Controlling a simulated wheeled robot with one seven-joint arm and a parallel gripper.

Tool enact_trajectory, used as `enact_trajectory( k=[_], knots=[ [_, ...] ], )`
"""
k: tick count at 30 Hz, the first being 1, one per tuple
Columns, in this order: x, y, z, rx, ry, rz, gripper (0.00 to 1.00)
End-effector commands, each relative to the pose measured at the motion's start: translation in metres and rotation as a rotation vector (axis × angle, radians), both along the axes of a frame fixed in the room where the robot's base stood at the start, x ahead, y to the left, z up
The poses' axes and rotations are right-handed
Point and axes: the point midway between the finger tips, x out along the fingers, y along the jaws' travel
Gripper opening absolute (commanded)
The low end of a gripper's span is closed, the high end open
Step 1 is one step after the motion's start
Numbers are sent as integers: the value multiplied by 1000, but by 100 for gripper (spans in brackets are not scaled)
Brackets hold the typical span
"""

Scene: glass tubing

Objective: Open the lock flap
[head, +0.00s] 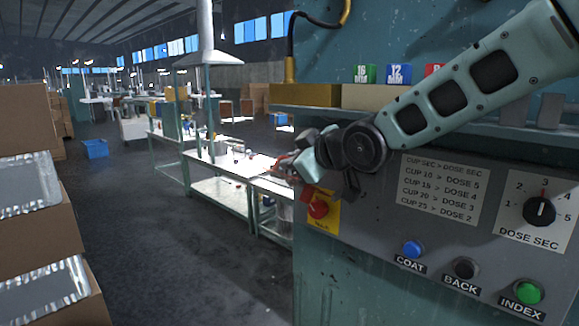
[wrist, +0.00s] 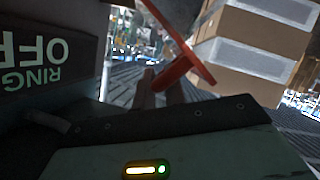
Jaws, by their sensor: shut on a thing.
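A red flap-like part (wrist: 180,45) with a short thick red grip (wrist: 172,73) shows in the wrist view; I take it to be the lock flap. My gripper (wrist: 158,92) is shut on this red part, its dark fingers just below the grip. In the head view my gripper (head: 296,168) is at the left edge of the machine panel, with a bit of red showing at its tips. Most of the flap and its hinge are hidden there by my gripper.
The machine panel (head: 384,240) carries a red stop knob (head: 318,209) just below my gripper, a blue button (head: 413,249), a green button (head: 528,292) and a dial (head: 539,211). An upside-down RING OFF label (wrist: 35,62) is at left. Stacked boxes (head: 35,215) stand far left.

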Motion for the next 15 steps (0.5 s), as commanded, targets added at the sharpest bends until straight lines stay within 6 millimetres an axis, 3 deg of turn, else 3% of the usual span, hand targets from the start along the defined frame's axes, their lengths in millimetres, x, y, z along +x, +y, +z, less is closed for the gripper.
enact_trajectory(
  k=[15],
  knots=[
    [9,-7,3,0,1,-7,0]
  ],
)
